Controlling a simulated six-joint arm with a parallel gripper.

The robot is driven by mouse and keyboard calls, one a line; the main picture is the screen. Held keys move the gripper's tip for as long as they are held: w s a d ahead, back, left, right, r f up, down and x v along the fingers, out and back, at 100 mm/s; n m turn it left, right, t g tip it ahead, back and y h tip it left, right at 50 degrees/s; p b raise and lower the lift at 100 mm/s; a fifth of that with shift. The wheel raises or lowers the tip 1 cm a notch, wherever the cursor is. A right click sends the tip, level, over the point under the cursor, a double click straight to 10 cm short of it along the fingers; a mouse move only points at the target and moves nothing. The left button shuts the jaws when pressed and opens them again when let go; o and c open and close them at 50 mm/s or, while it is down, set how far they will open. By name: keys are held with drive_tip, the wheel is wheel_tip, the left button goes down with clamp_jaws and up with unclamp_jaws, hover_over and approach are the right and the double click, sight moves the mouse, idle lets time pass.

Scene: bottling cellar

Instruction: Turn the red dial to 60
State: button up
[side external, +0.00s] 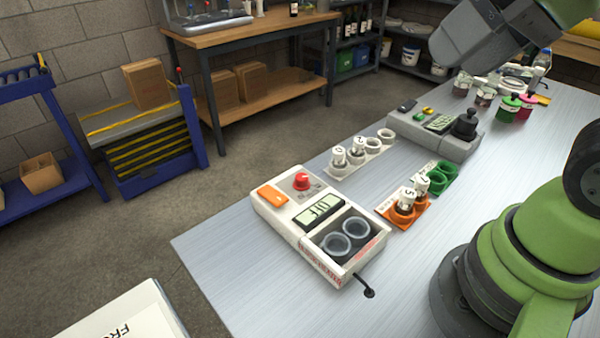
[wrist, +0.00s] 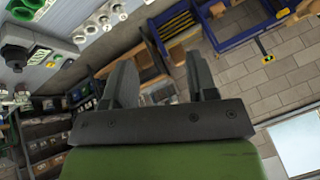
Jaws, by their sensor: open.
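The red dial (side external: 301,181) sits on top of a white box-shaped device (side external: 280,220), towards its back edge, with small marks beside it that are too small to read. The device also has an orange button (side external: 272,196), a small display (side external: 320,210) whose characters look like OFF, and two round clear wells at its front. My gripper (wrist: 160,78) is open in the wrist view, with nothing between its fingers. It is high above the table and well away from the dial. The dial is not visible in the wrist view.
A grey device with a black knob (side external: 466,125) stands further back on the table (side external: 225,255). White, orange (side external: 388,212) and green (side external: 446,176) holders, some with numbered vials, stand between the devices. The table's left corner is clear.

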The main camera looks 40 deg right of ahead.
drive_tip(key=w+n+g, duration=0.3)
drive_tip(key=w+n, duration=0.1)
drive_tip(key=w, duration=0.3)
drive_tip(key=n+g+h, duration=0.4)
drive_tip(key=n, duration=0.5)
hover_over(301, 177)
drive_tip(key=a, duration=0.2)
wheel_tip(301, 177, down, 9)
drive_tip(key=f+n, duration=0.1)
drive_tip(key=f, duration=0.4)
drive_tip(key=d+f+n+g+h, duration=0.1)
drive_tip(key=f, duration=0.5)
drive_tip(key=f+n+h, duration=0.1)
drive_tip(key=f, duration=0.5)
drive_tip(key=shift+w+d+f+n+g, duration=0.15)
drive_tip(key=shift+d+n+g, duration=0.15)
drive_tip(key=c, duration=0.9)
